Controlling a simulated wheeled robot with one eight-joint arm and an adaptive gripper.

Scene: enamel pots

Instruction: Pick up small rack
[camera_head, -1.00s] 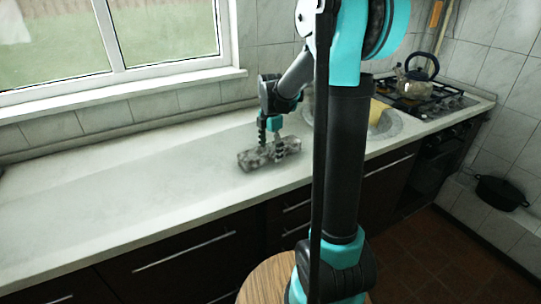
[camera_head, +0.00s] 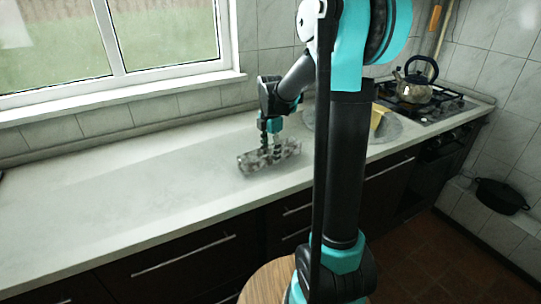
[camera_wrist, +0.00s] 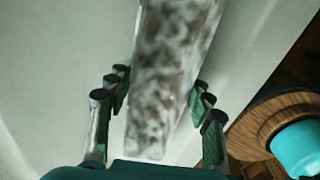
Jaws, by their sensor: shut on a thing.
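The small rack (camera_head: 290,149) is a long, mottled grey-brown block on the pale countertop. In the head view my gripper (camera_head: 270,155) points down over its middle, with fingers at its sides. In the wrist view the rack (camera_wrist: 165,75) runs up from the bottom middle out of the top edge, between the finger pads of my gripper (camera_wrist: 160,92). My gripper is shut on the rack. I cannot tell whether any gap lies under the rack.
The countertop (camera_head: 110,195) is clear to the left. A kettle (camera_head: 416,92) stands on the stove at the right. A dark pot (camera_head: 500,195) sits on a low ledge. A round wooden top (camera_head: 265,282) is at the front.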

